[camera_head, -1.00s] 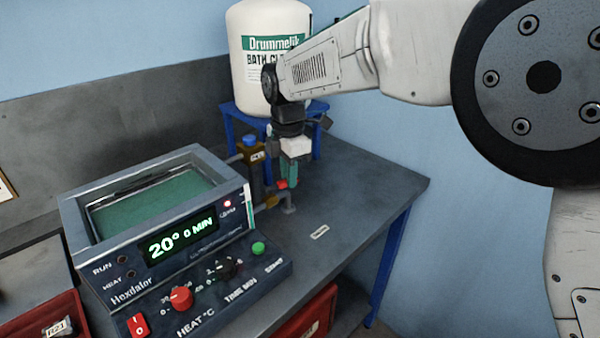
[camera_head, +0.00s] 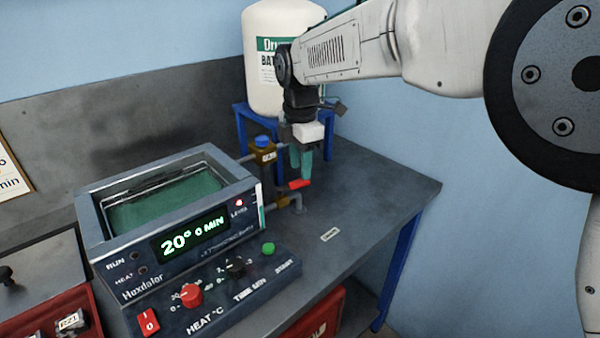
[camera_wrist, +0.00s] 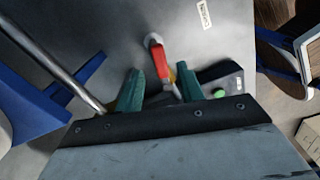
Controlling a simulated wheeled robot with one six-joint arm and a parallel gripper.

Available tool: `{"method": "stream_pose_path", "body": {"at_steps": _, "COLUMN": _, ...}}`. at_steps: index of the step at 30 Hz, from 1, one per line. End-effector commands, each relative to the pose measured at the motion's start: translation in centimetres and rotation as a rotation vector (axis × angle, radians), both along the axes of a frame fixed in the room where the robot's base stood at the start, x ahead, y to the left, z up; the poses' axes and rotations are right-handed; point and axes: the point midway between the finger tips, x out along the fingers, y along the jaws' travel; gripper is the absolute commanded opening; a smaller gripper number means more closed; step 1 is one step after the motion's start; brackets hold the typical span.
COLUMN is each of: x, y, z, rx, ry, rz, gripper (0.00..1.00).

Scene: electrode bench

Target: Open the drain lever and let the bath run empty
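The bath (camera_head: 85,222) is a grey open tank holding green liquid (camera_head: 165,204). The drain lever (camera_head: 299,184) has a red handle on a brass valve at the bath's right side, above a grey outlet pipe (camera_head: 298,203). In the wrist view the red lever (camera_wrist: 160,62) lies just beyond and between my fingertips. My gripper (camera_head: 302,174) has teal fingers pointing down, just above the lever. The fingers (camera_wrist: 159,72) stand apart in the wrist view with nothing seen clamped. Whether they touch the lever, I cannot tell.
The bench front right is clear except for a small label (camera_head: 330,234).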

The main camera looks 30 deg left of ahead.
Motion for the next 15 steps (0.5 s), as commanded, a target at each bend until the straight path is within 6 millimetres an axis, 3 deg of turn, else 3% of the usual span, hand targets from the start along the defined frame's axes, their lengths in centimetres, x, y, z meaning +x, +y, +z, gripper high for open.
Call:
{"method": "stream_pose_path", "body": {"at_steps": 6, "x": 0.0, "y": 0.1, "z": 3.4, "rx": 0.0, "ry": 0.0, "rz": 0.0, "gripper": 0.38}}
{"method": "stream_pose_path", "body": {"at_steps": 15, "x": 0.0, "y": 0.0, "z": 4.5, "rx": -0.001, "ry": 0.001, "rz": 0.0, "gripper": 0.38}}
